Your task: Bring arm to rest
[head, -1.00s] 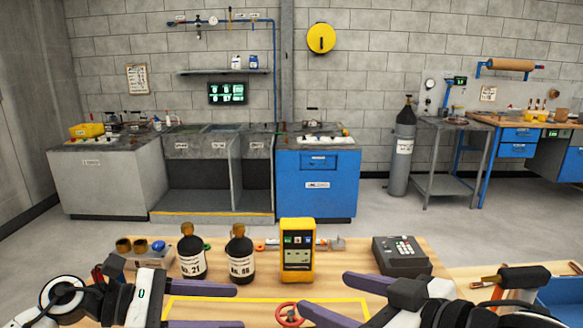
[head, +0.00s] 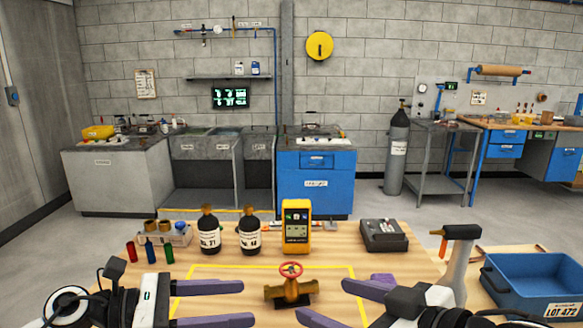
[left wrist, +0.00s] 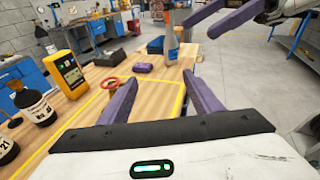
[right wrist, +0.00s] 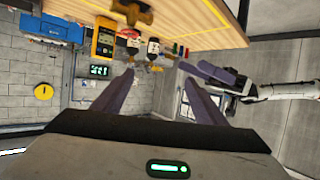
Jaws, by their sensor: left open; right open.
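My left gripper (head: 228,302) is open and empty over the front left of the wooden table. Its two purple fingers are spread in the left wrist view (left wrist: 160,78), with nothing between them but the table beyond. My right gripper (head: 322,298) is open at the front right, fingers pointing left in the head view. In the right wrist view (right wrist: 158,76) its fingers are also apart with nothing held. A brass valve (head: 289,289) with a red handwheel stands upright on the table between the two grippers, apart from the left one.
Two dark bottles (head: 209,232), a yellow meter (head: 296,228) and a grey box (head: 384,235) line the table's back. A vial rack (head: 165,234) stands left. A blue bin (head: 535,283) is at right. A yellow outline (head: 220,267) marks the table's mostly clear middle.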

